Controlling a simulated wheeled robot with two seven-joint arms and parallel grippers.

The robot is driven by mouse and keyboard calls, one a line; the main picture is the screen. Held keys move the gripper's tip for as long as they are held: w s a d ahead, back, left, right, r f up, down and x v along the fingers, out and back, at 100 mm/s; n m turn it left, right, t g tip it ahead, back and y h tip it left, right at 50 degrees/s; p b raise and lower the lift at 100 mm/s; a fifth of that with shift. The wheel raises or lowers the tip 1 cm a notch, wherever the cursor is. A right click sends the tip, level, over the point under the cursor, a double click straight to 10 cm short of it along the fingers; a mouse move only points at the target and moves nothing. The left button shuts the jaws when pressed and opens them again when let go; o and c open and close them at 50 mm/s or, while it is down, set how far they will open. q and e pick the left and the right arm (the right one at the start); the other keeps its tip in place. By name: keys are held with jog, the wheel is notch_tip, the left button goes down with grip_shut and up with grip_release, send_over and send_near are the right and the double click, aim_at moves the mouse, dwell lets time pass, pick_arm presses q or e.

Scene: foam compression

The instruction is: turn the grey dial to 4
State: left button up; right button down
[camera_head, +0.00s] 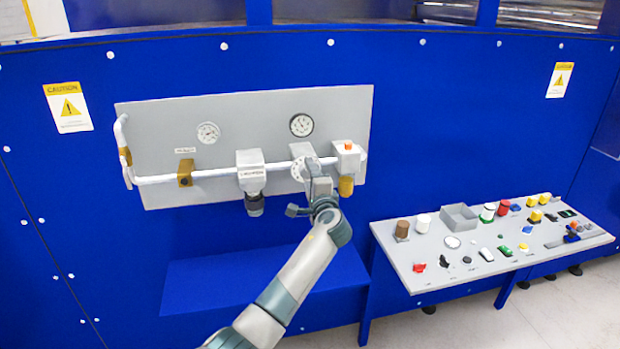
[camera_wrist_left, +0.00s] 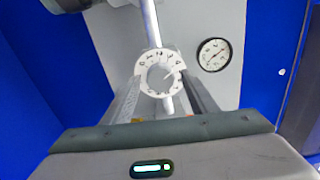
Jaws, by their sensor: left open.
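The grey dial (camera_wrist_left: 161,77) sits inside a white numbered ring (camera_wrist_left: 142,69) on the panel's pipe. A short line marks the dial's face, pointing up and right in the left wrist view. The numbers are too small to read surely. In the head view the white ring (camera_head: 298,167) shows just behind my left gripper (camera_head: 311,172), which partly hides it. In the left wrist view my left gripper (camera_wrist_left: 161,84) is open, one finger on each side of the dial. I cannot tell whether the fingers touch it. My right gripper is not in view.
The grey panel (camera_head: 150,130) carries two gauges, a white pipe (camera_head: 215,173), a boxy valve (camera_head: 250,172) left of the dial and an orange-topped one (camera_head: 347,152) close on its right. A grey table (camera_head: 440,275) with buttons and small parts stands at right.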

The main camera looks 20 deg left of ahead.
pick_arm(q)
jog(key=shift+s, duration=0.1)
jog(key=b+v, duration=0.4)
jog(key=v, duration=1.3)
jog(key=shift+b, duration=0.4)
jog(key=shift+d, duration=0.15)
